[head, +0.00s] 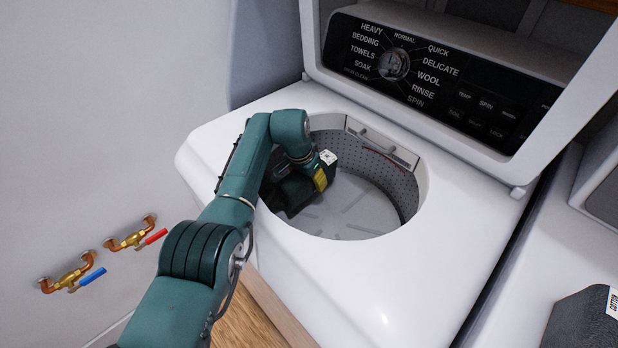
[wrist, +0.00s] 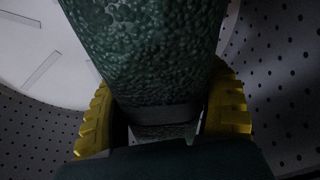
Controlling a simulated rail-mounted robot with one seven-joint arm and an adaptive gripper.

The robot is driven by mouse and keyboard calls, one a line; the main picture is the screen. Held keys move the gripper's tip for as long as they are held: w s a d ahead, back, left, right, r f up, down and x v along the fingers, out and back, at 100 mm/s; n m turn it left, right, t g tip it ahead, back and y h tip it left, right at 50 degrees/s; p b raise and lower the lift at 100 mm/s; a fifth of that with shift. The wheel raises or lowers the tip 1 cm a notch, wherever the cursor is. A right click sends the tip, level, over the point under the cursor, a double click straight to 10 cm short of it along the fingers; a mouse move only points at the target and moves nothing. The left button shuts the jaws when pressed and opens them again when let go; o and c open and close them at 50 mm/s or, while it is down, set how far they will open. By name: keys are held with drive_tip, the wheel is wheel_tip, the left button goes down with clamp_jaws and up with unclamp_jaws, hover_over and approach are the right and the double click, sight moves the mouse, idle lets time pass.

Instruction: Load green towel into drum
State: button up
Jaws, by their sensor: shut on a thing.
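The green towel (wrist: 150,50) is a dark green, bumpy-textured bundle between the yellow fingers of my gripper (wrist: 163,118) in the wrist view. My gripper is shut on it. In the head view my gripper (head: 320,180) is inside the open drum (head: 350,212) of the white top-loading washer, towards its left side. The towel is mostly hidden behind my arm and gripper there. In the wrist view the pale ribbed drum floor shows at upper left and the perforated wall on both sides. I cannot tell whether the towel touches the floor.
The washer's lid (head: 590,95) stands open behind the drum, near the control panel (head: 430,80). The white rim (head: 300,235) surrounds the opening closely around my arm. Wall taps (head: 75,275) are at left.

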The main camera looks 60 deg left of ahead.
drive_tip(key=shift+f, duration=0.15)
drive_tip(key=o, duration=1.3)
drive_tip(key=p+v, duration=0.6)
drive_tip(key=v, duration=0.7)
drive_tip(key=shift+a+p, duration=0.1)
drive_tip(key=shift+p, duration=0.25)
drive_tip(key=shift+w, duration=0.15)
